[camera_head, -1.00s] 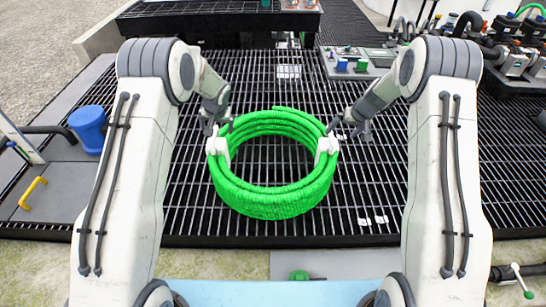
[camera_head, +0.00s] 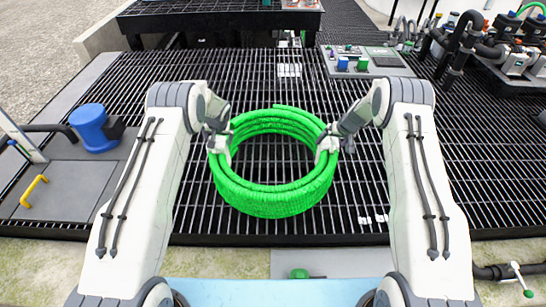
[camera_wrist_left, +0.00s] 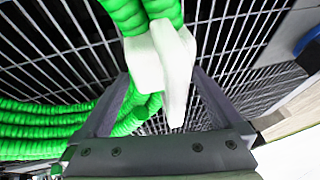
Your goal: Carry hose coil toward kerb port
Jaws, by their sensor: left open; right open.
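The green hose coil (camera_head: 272,203) sits on the black grating in the middle of the head view, with a white handle on its left side (camera_head: 221,155) and one on its right side (camera_head: 326,157). My left gripper (camera_head: 217,137) is open at the left handle. In the left wrist view, the white handle (camera_wrist_left: 173,70) lies between the spread fingers of my left gripper (camera_wrist_left: 160,95). My right gripper (camera_head: 329,140) is open at the right handle; its fingers are partly hidden. I cannot tell which fitting is the kerb port.
A green fitting (camera_head: 299,273) stands on a grey plate at the front edge. A blue container (camera_head: 92,127) and a yellow handle (camera_head: 33,190) are at the left. A panel with coloured blocks (camera_head: 362,64) and pipework (camera_head: 470,45) are behind right.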

